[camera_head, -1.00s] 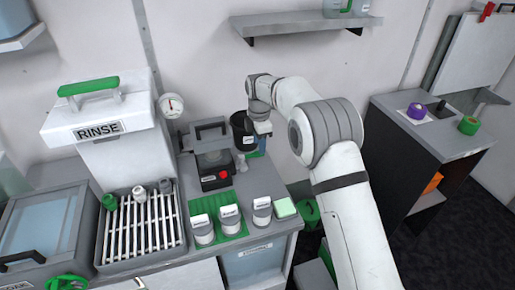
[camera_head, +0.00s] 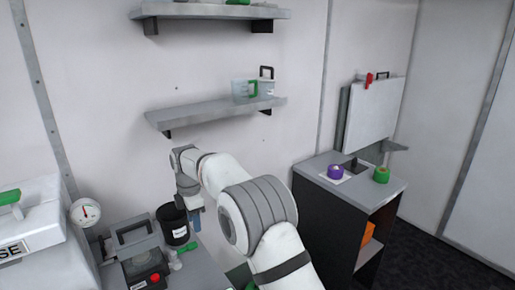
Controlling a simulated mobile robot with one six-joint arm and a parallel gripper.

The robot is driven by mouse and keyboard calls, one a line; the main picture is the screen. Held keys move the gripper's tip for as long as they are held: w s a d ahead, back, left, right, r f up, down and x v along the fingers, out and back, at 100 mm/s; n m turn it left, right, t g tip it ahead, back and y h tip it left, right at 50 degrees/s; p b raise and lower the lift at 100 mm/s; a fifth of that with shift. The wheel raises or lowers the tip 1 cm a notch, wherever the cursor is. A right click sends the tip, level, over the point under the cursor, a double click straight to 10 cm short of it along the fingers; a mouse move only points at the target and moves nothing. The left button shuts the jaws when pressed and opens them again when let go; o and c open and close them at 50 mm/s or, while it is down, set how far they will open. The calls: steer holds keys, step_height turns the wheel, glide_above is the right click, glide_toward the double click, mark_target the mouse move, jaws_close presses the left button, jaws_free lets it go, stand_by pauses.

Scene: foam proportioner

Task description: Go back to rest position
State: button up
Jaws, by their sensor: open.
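My arm reaches in from the bottom of the head view and bends down at the wrist. My gripper (camera_head: 190,195) is at its end, beside the black cup (camera_head: 174,223) with a white label. It is open, and I see nothing held in it. The fingers are small and hard to make out against the blue item behind or below them. I cannot tell whether the gripper touches the cup.
A grey device with a red button (camera_head: 155,278) and a pressure gauge (camera_head: 85,212) are at the lower left. Wall shelves (camera_head: 215,115) hang above the arm. A cabinet (camera_head: 335,205) with purple and green rolls stands right.

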steer(key=s+d+r+m, duration=0.3)
steer(key=d+r+m, duration=0.1)
steer(key=d, duration=0.5)
steer(key=s+d+r+m+t, duration=0.1)
steer(key=s+d+r+m, duration=0.3)
steer(key=d, duration=0.5)
steer(key=s+d+r+m, duration=0.2)
steer(key=d+r+m, duration=0.25)
steer(key=d, duration=0.35)
steer(key=s+d+f+m+t, duration=0.1)
steer(key=s+d+f+m, duration=0.1)
steer(key=s+d+m, duration=0.4)
steer(key=s+d+f+m, duration=0.2)
steer(key=s+d+m, duration=0.5)
steer(key=s, duration=0.8)
steer(key=shift+s+d+f+t, duration=0.15)
steer(key=shift+d+f+t, duration=0.25)
steer(key=shift+d, duration=0.6)
steer(key=shift+c, duration=0.6)
steer(key=shift+a+r, duration=0.1)
